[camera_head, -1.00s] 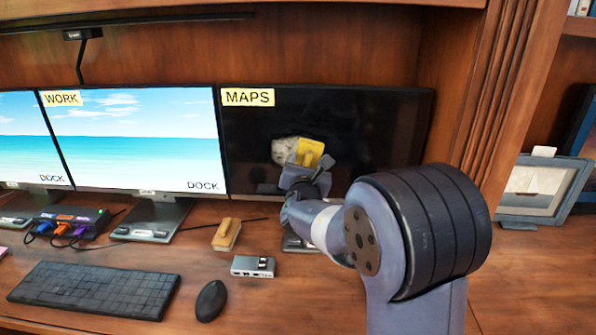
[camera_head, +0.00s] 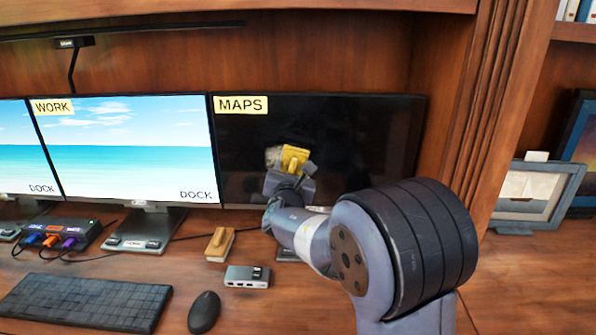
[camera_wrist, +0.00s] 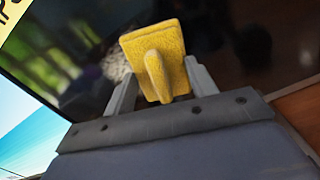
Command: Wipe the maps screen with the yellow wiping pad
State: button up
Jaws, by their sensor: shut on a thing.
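The maps screen (camera_head: 365,150) is the dark monitor with a yellow MAPS label at its upper left. A pale grey smudge (camera_head: 272,156) shows on its lower left part, partly hidden behind the pad. My gripper (camera_head: 291,172) is shut on the handle of the yellow wiping pad (camera_head: 294,158), in front of the smudge's right side. In the wrist view the pad (camera_wrist: 172,42) stands between the two fingers (camera_wrist: 160,82), its flat face toward the dark screen. A blurred pale patch shows left of it. I cannot tell whether the pad touches the glass.
The work monitor (camera_head: 130,145) stands left of the maps screen. A wooden block-like brush (camera_head: 219,245), a small grey hub (camera_head: 247,277), a mouse (camera_head: 204,312) and a keyboard (camera_head: 85,302) lie on the desk. A picture frame (camera_head: 535,192) stands right of the bookcase post.

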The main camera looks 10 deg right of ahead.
aim_at(306, 160)
jog(key=shift+w+a+p, duration=0.2)
jog(key=shift+a, duration=0.95)
jog(key=shift+w+a+p, duration=0.2)
jog(key=shift+w+a, duration=0.05)
jog(key=shift+a, duration=0.85)
jog(key=shift+w+a+p, duration=0.2)
jog(key=shift+a, duration=0.95)
jog(key=shift+r+p, duration=0.45)
jog(key=shift+r, duration=0.55)
jog(key=shift+s+d+f+b, duration=0.1)
jog(key=shift+d+f+b, duration=0.1)
jog(key=shift+d+b, duration=0.4)
jog(key=shift+s+d+r+b, duration=0.1)
jog(key=shift+d+b, duration=0.35)
jog(key=shift+d, duration=0.15)
jog(key=shift+s+d+r+b, duration=0.1)
jog(key=shift+d+b, duration=0.3)
jog(key=shift+d, duration=0.2)
jog(key=shift+s+d+f+b, duration=0.1)
jog(key=shift+s+d+b, duration=0.05)
jog(key=shift+d+b, duration=0.35)
jog(key=shift+s+d+f+b, duration=0.1)
jog(key=shift+d+b, duration=0.3)
jog(key=shift+d, duration=0.05)
jog(key=shift+s+d+r+b, duration=0.1)
jog(key=shift+s+d+b, duration=0.15)
jog(key=shift+d+b, duration=0.9)
jog(key=shift+s+d+b, duration=0.2)
jog(key=shift+d+b, duration=0.7)
jog(key=shift+d, duration=0.35)
